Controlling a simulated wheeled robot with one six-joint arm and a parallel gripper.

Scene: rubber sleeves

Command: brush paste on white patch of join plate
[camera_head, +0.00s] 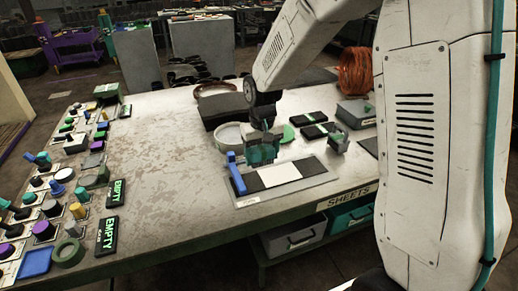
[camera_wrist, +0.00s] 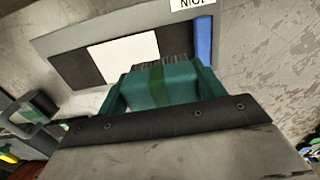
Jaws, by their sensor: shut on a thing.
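The join plate (camera_head: 318,179) lies flat on the table, grey with a black strip across it. The white patch (camera_head: 280,174) is in the middle of the strip; it also shows in the wrist view (camera_wrist: 123,58). A blue bar (camera_head: 236,174) stands at the plate's left end. My gripper (camera_head: 262,154) is above the plate's far edge, shut on a brush (camera_wrist: 158,85) with a green stripe and dark bristles. In the wrist view the bristles point at the plate and overlap the patch's lower right edge. I cannot tell whether they touch it. Paste on the bristles cannot be made out.
A round white tub (camera_head: 229,137) stands behind my gripper, with a green disc (camera_head: 287,134) to its right. A grey fixture (camera_head: 338,141) stands right of the plate. Many small parts and EMPTY signs (camera_head: 109,236) line the left table edge. The table's middle left is clear.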

